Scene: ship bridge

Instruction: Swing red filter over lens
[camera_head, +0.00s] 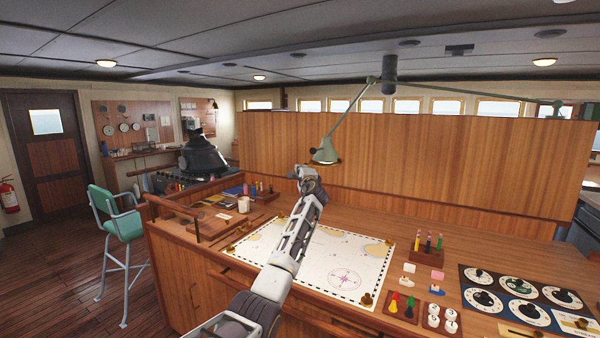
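A green chart lamp head (325,152) hangs on a jointed green arm (350,108) in front of the wooden partition. Its lens faces down and I cannot make it out. I cannot pick out the red filter; it is too small or hidden at the lamp's lower rim. My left arm rises from the bottom edge over the chart table. My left gripper (307,176) is just below and left of the lamp head. It is small and dark, and I cannot tell whether it touches the lamp or how its fingers stand. My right gripper is out of view.
A chart (322,248) lies on the wooden table. A pencil holder (428,250), coloured pieces (401,306) and a dial panel (520,298) are at the right. A mug (243,205) stands at the back left. The space around the lamp is open except for the partition (430,165) behind.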

